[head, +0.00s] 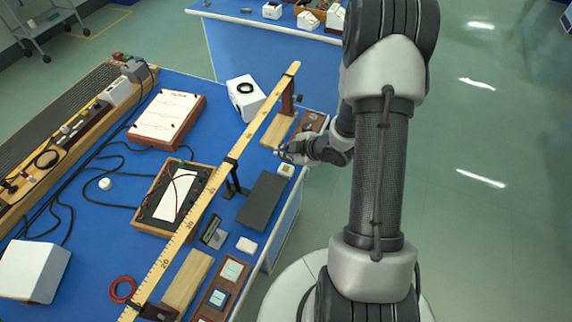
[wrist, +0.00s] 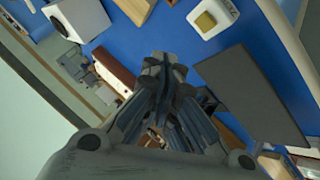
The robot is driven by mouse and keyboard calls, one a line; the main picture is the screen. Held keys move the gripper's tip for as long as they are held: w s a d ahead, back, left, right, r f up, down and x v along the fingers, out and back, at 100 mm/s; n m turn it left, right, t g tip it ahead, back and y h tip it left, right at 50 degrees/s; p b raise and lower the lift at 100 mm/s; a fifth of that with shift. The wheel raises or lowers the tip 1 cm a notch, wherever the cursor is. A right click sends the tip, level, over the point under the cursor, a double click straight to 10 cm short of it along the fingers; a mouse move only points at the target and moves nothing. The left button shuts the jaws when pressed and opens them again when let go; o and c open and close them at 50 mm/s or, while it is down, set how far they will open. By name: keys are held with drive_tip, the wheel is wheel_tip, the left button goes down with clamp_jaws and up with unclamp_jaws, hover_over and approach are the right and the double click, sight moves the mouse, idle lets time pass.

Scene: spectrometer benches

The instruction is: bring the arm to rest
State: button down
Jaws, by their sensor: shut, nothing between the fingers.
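My gripper (head: 284,152) is at the right edge of the blue bench (head: 215,90) in the head view, beside the far end of the long wooden ruler (head: 187,221). In the wrist view, my gripper (wrist: 165,65) is shut with its fingers together and nothing between them. My arm (head: 382,170) runs along the right of the head view and bends in toward the bench. A small white block with a yellowish top (head: 286,169) lies just below the gripper in the head view. Whether the fingers touch anything cannot be told.
A dark grey plate (head: 262,199) lies near the bench's right edge. A white box with a black ring (head: 246,97) and a white-topped board (head: 167,119) stand further left. Another bench (head: 262,50) is at the back. The green floor (head: 490,200) at right is clear.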

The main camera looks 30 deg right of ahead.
idle(0.7)
drive_tip(key=s+r+m+g+h, duration=0.1)
drive_tip(key=s+r+m+h, duration=0.2)
drive_tip(key=r, duration=0.8)
drive_tip(key=s+r+m+g+h, duration=0.1)
drive_tip(key=s+r+m+h, duration=0.2)
drive_tip(key=r, duration=0.7)
drive_tip(key=s+a+r+m+g+y, duration=0.1)
drive_tip(key=s+a+r+m, duration=0.2)
drive_tip(key=s+a, duration=0.3)
drive_tip(key=s+a+r+m+y, duration=0.2)
drive_tip(key=s+a+r+m, duration=0.2)
drive_tip(key=s, duration=0.9)
drive_tip(key=a, duration=0.3)
drive_tip(key=shift+a+r+g, duration=0.2)
drive_tip(key=shift+r+g, duration=0.05)
drive_tip(key=shift+g, duration=0.15)
drive_tip(key=shift+s, duration=0.1)
